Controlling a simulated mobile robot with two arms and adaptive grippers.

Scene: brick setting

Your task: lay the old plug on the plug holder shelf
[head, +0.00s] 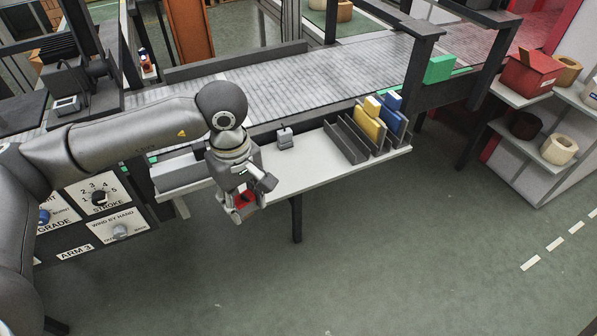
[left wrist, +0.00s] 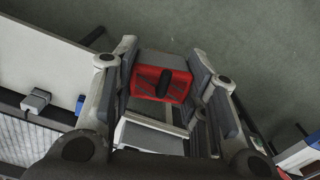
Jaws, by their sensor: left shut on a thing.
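My left gripper (head: 246,203) hangs past the front edge of the pale shelf (head: 310,167), near its left part. It is shut on a red and grey block, taken to be the old plug (head: 243,200). In the left wrist view the old plug (left wrist: 146,82) sits between the fingers (left wrist: 163,76), its red face with a black middle piece showing; the floor lies beyond it. A small grey piece with a knob (head: 285,139) stands on the shelf, apart from the gripper. No label marks the plug holder shelf. My right gripper is out of view.
A grey slotted rack (head: 346,139) with a yellow piece (head: 371,124) and a blue piece (head: 393,117) stands at the shelf's right. The roller conveyor (head: 300,87) runs behind. A control panel (head: 97,203) is at left. The shelf's middle is bare.

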